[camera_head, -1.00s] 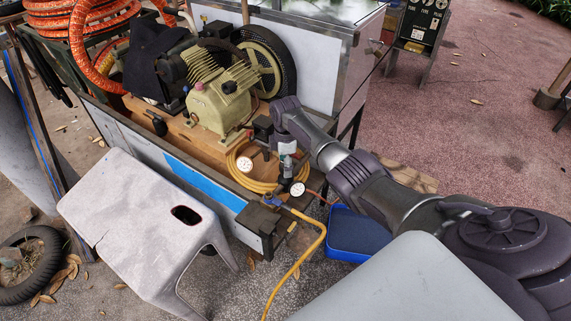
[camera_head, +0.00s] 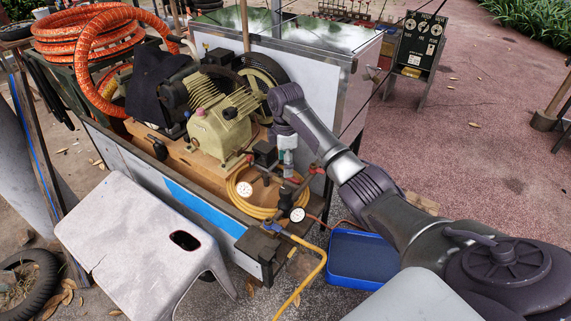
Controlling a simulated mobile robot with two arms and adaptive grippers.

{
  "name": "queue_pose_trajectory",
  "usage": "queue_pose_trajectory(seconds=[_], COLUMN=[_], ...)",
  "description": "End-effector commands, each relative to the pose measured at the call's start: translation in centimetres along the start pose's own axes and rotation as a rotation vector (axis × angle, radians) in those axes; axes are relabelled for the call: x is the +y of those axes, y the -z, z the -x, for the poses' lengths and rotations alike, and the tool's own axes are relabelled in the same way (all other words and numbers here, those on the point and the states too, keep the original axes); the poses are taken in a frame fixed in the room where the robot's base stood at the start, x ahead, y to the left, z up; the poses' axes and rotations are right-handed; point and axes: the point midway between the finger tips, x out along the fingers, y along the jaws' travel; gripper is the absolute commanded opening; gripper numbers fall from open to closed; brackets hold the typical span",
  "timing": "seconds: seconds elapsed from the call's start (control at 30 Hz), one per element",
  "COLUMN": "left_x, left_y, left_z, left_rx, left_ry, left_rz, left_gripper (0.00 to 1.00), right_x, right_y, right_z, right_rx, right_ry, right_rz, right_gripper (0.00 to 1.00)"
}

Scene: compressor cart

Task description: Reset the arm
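My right arm comes in from the lower right and reaches over the front right part of the compressor cart (camera_head: 205,205). Its wrist is beside the olive-green compressor (camera_head: 220,130). My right gripper is hidden or too small to make out under the wrist, so I cannot tell its finger state. Below the wrist are a small white bottle-like part (camera_head: 287,160), pressure gauges (camera_head: 297,215) and a coiled yellow hose (camera_head: 245,195). My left arm and gripper are not in view.
A white plastic stool (camera_head: 140,235) stands in front of the cart. A blue tray (camera_head: 362,258) lies on the ground under my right arm. An orange hose coil (camera_head: 75,40) is at the back left, and a tire (camera_head: 35,285) lies at the lower left.

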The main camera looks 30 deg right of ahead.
Motion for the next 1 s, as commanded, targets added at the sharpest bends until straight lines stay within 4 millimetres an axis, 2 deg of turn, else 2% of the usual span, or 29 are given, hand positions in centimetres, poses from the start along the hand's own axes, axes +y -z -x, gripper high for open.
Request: queue_pose_trajectory(seconds=[0.3, 0.37, 0.47, 0.57, 0.6, 0.73, 0.8, 0.9, 1.0], left_x=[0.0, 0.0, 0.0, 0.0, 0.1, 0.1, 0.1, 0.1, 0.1], left_y=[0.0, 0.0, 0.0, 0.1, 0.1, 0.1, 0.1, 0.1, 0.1], left_z=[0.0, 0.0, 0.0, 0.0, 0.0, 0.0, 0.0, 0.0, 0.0], left_rx=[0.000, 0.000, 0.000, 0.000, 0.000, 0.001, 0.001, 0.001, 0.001], left_ry=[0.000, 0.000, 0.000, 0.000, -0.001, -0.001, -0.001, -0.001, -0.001], left_rz=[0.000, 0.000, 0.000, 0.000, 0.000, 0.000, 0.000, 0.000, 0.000], left_gripper=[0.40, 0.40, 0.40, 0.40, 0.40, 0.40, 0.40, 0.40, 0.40], right_x=[-0.1, -0.7, -2.8, -6.8, -8.7, -15.6, -19.4, -24.7, -28.4], right_y=[0.1, 0.4, 1.5, 3.1, 3.8, 5.3, 5.7, 5.8, 5.5], right_z=[-0.3, -1.0, -3.5, -7.1, -8.5, -11.7, -12.6, -12.8, -12.2], right_rx=[-0.001, -0.006, -0.017, -0.021, -0.018, 0.019, 0.049, 0.097, 0.138], right_ry=[0.000, -0.002, -0.015, -0.040, -0.055, -0.096, -0.112, -0.132, -0.148], right_rz=[-0.001, -0.005, -0.030, -0.085, -0.116, -0.242, -0.323, -0.453, -0.569], right_gripper=[0.68, 0.68, 0.68, 0.68, 0.68, 0.68, 0.68, 0.68, 0.68])
